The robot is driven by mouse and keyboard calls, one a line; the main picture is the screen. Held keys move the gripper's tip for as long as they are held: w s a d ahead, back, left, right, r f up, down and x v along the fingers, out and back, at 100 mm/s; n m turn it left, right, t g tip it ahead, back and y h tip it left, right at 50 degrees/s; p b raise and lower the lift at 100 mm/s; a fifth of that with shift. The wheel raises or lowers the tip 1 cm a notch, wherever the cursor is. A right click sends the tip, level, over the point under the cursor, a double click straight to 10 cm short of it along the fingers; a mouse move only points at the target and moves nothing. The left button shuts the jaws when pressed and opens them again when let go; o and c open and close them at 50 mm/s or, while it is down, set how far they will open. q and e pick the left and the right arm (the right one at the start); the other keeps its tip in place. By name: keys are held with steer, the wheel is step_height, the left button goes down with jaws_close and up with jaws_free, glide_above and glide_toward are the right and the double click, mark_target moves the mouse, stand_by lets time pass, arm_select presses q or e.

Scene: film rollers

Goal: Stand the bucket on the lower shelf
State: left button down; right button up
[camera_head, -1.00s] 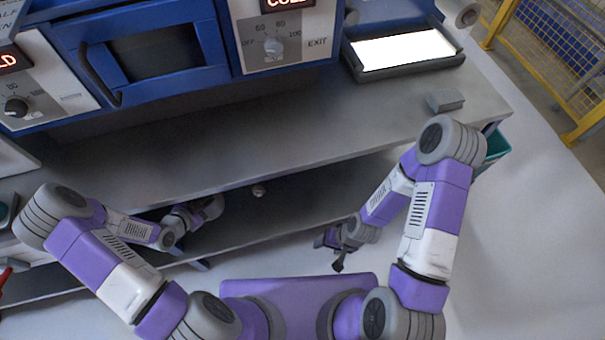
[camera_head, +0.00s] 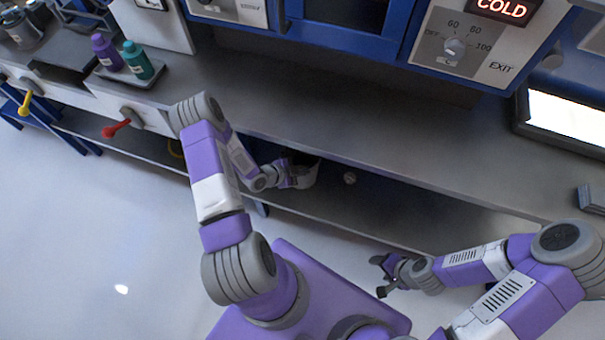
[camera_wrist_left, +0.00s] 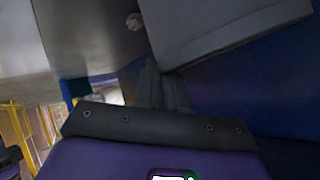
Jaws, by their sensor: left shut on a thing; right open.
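The bucket (camera_head: 304,174) is a pale grey vessel, partly hidden by my left gripper and the worktop's front edge. My left gripper (camera_head: 287,175) is shut on it, in the gap between the worktop and the lower shelf (camera_head: 400,211). In the left wrist view the bucket's grey wall (camera_wrist_left: 225,25) fills the upper right, beyond the shut fingers (camera_wrist_left: 165,88). The bucket is over the lower shelf; I cannot tell whether its base touches it. My right gripper (camera_head: 383,276) is open and empty, in front of the shelf's edge.
A small round object (camera_head: 349,178) lies on the lower shelf, right of the bucket. The worktop (camera_head: 400,135) overhangs the shelf. The shelf to the right is clear.

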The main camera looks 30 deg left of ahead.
arm_select(q)
steer(key=shift+f, duration=0.95)
steer(key=c, duration=1.2)
jaws_free()
steer(key=p+v, duration=0.3)
steer(key=v, duration=0.9)
steer(key=w+d+f+n+g, duration=0.25)
steer(key=d+n, duration=0.35)
steer(key=d, duration=0.5)
steer(key=s+d+n+g, duration=0.2)
steer(key=s+d, duration=0.1)
steer(key=d, duration=0.1)
steer(key=s+d+r+n+g, duration=0.1)
steer(key=s+d+n+g, duration=0.1)
steer(key=s+d+n, duration=0.1)
steer(key=s+d+n+g, duration=0.2)
steer(key=s+d+g, duration=0.1)
steer(key=d, duration=0.2)
steer(key=shift+s+d+r+n+y, duration=0.1)
steer(key=shift+d+r+n+y, duration=0.25)
steer(key=shift+d+n+y, duration=0.05)
